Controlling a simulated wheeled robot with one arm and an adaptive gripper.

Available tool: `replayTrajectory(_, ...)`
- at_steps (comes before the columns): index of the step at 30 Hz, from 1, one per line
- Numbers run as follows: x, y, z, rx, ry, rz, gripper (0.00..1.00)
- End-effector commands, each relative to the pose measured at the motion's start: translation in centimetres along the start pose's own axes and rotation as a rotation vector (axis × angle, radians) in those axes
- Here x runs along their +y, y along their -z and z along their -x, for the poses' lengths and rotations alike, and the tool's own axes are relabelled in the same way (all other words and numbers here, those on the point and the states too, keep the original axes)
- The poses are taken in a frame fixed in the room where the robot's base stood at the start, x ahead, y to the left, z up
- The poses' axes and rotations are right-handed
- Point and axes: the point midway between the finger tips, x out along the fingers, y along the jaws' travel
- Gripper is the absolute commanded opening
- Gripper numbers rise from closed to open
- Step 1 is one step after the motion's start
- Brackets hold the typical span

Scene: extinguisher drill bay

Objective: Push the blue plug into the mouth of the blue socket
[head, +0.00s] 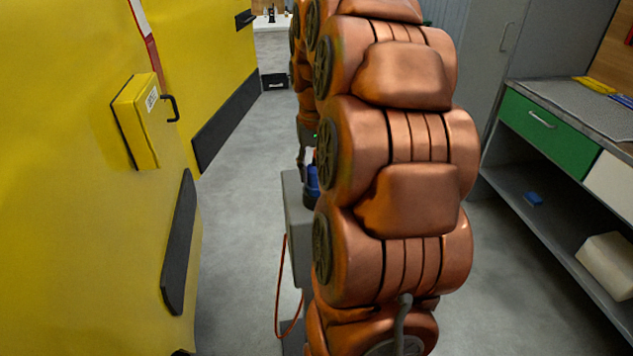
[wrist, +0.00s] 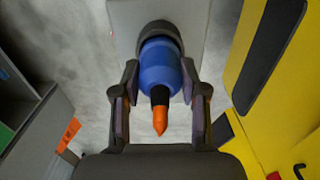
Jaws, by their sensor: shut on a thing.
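The blue plug (wrist: 158,64) is between the two fingers of my gripper (wrist: 160,76) in the wrist view. A black sleeve and an orange cable end stick out of its near end. The plug's far end meets a dark round collar (wrist: 156,31), which looks like the socket, on a grey box. I cannot tell how deep the plug sits, and no blue on the socket is clear. In the head view a bit of blue (head: 312,181) shows above a dark ring on the box (head: 296,215); my arm hides most of the gripper.
A yellow wall or machine side (head: 80,230) with black pads and a yellow box (head: 140,118) stands at left. A bench with a green drawer (head: 545,128) is at right. An orange cable (head: 279,300) hangs beside the grey box. Floor between is clear.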

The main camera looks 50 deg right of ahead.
Motion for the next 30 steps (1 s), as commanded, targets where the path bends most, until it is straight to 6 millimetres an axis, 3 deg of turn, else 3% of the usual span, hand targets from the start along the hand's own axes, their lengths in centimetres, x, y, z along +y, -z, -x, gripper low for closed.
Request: replayTrajectory(30, 0.0, 0.0, 3.3, -0.001, 0.0, 0.001, 0.01)
